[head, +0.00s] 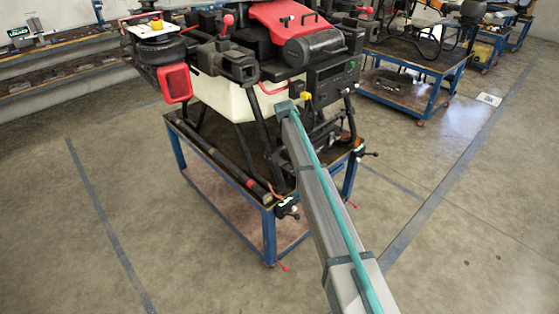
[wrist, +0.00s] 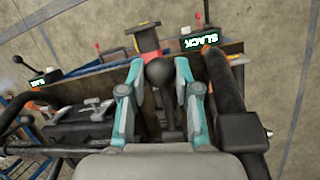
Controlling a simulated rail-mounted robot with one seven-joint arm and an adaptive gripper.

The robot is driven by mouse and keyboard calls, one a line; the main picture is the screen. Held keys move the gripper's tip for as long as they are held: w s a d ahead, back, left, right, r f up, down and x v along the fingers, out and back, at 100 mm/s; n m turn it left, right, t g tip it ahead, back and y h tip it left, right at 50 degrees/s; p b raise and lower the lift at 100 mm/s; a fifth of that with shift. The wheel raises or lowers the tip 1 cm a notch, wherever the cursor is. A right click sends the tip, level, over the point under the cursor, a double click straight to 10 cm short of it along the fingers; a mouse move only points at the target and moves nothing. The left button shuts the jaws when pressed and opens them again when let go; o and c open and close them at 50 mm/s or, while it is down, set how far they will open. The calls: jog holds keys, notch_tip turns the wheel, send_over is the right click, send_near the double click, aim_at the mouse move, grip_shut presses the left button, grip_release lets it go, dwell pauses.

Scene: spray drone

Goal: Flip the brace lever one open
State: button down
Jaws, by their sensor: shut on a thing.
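A black lever with a round ball knob (wrist: 159,72) stands between the fingers of my gripper (wrist: 159,80) in the wrist view. The lower part of the lever runs down between the fingers towards the gripper body and is partly hidden. No label shows which brace lever it is. In the head view my arm reaches up to the near side of the spray drone (head: 240,100). The fingers and the lever cannot be made out there.
The drone stands on a blue-framed cart (head: 268,235). A thick black tube (wrist: 222,80) lies close to the right finger. Open floor surrounds the cart.

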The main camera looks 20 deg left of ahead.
jog(key=c, duration=0.8)
grip_release()
jog(key=shift+r, duration=0.15)
notch_tip(320, 180, up, 10)
jog(key=shift+f, duration=0.1)
